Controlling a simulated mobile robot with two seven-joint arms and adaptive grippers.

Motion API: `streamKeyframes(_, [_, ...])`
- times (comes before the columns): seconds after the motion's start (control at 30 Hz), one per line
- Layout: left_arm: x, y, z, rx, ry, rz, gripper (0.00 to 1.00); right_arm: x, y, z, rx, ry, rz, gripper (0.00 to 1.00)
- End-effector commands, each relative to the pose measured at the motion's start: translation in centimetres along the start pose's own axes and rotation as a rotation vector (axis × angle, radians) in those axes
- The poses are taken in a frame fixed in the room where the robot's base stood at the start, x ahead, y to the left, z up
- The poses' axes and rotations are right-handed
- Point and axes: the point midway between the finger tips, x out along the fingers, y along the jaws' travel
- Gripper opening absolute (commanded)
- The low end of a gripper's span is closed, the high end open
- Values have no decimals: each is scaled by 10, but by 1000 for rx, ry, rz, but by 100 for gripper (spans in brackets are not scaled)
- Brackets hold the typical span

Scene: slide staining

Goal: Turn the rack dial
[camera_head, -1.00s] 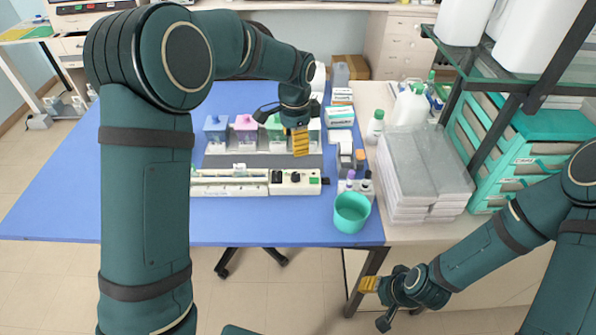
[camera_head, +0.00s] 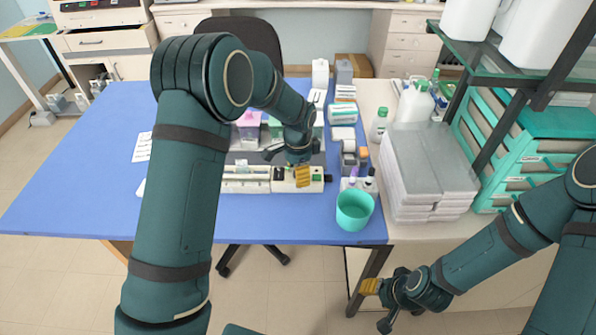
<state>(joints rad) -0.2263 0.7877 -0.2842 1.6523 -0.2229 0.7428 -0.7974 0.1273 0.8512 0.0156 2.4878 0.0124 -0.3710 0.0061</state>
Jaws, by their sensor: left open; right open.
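The staining rack (camera_head: 245,187) is a long white unit on the blue table, with its control panel at the right end. On the panel I see a dark knob (camera_head: 279,174) and a green switch (camera_head: 317,178). My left gripper (camera_head: 302,178) is open, with its yellow fingertips down in front of the panel between these two. It hides the middle of the panel, including the other dark knob there. I cannot tell whether the fingertips touch it. My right gripper (camera_head: 371,286) is open and empty, low beside the table's front right corner.
A teal cup (camera_head: 354,211) stands right of the panel, with small bottles (camera_head: 361,181) behind it. Pink (camera_head: 248,124) and green staining jars stand behind the rack. Grey-white boxes (camera_head: 430,170) are stacked on the right. The blue table (camera_head: 75,165) is clear at left.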

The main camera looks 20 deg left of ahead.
Motion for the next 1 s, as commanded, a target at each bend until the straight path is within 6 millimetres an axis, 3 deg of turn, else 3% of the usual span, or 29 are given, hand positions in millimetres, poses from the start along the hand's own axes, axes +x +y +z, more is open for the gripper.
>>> streamKeyframes(0.13, [0, 0, 0, 0, 0, 0, 61, 0, 0, 0, 0, 0, 0, 46])
streamKeyframes(0.3, [0, 0, 0, 0, 0, 0, 2, 0, 0, 0, 0, 0, 0, 46])
streamKeyframes(0.67, [-1, 0, 0, -25, 0, 0, 0, 0, 0, 0, 0, 0, 0, 46])
streamKeyframes(1.0, [-1, 0, 0, -218, 0, -1, 0, 0, 0, 0, 0, 1, 0, 46])
